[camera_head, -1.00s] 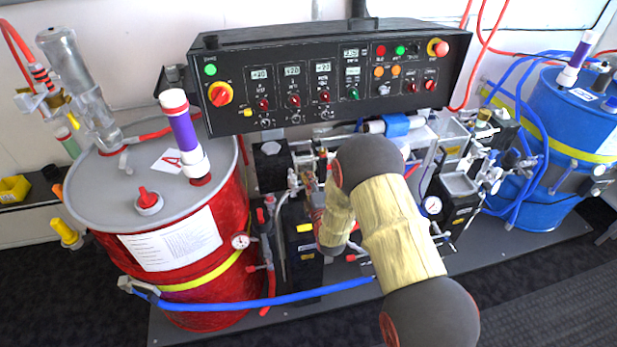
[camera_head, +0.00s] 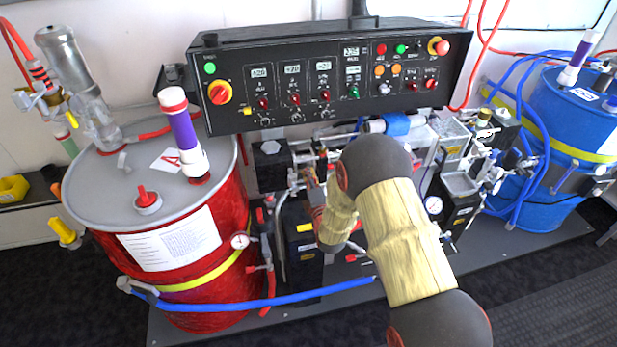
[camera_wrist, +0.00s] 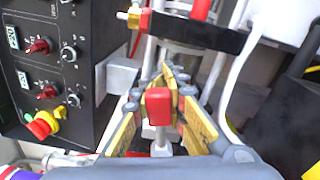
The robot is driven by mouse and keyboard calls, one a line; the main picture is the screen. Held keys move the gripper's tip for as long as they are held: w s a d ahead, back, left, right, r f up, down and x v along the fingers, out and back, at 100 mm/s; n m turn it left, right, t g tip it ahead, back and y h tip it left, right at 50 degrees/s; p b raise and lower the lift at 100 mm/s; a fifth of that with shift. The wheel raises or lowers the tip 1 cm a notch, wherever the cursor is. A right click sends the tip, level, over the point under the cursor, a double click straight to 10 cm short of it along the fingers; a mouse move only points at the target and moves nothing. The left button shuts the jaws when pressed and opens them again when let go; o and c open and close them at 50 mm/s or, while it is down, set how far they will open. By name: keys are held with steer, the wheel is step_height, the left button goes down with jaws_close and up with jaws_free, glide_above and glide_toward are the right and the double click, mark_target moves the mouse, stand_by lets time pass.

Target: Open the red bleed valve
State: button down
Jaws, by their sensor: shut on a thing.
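In the wrist view the red handle of a small valve (camera_wrist: 159,106) stands between the two yellow-padded fingers of my gripper (camera_wrist: 160,95). The fingers are closed in around the red handle, and its pale stem shows below it. In the head view my arm covers the gripper and most of this spot, so the valve cannot be made out there. How far the handle is turned cannot be told.
The black control panel (camera_head: 330,75) stands above and behind. The red drum (camera_head: 170,240) is at the left, the blue drum (camera_head: 565,140) at the right. A blue hose (camera_head: 260,302) crosses low in front. Pipes and gauges crowd the middle.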

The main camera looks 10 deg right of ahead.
steer(key=shift+a+r+n+b, duration=0.3)
steer(key=shift+r+n, duration=0.15)
steer(key=shift+n, duration=0.6)
steer(key=shift+a+r+n+b, duration=0.3)
steer(key=shift+r+n, duration=0.2)
steer(key=shift+n, duration=0.5)
steer(key=shift+a+r+n+b, duration=0.25)
steer(key=shift+r+n, duration=0.2)
steer(key=shift+n, duration=0.6)
steer(key=c, duration=1.8)
jaws_free()
steer(key=shift+c, duration=0.2)
steer(key=shift+o, duration=0.6)
steer(key=s, duration=1.2)
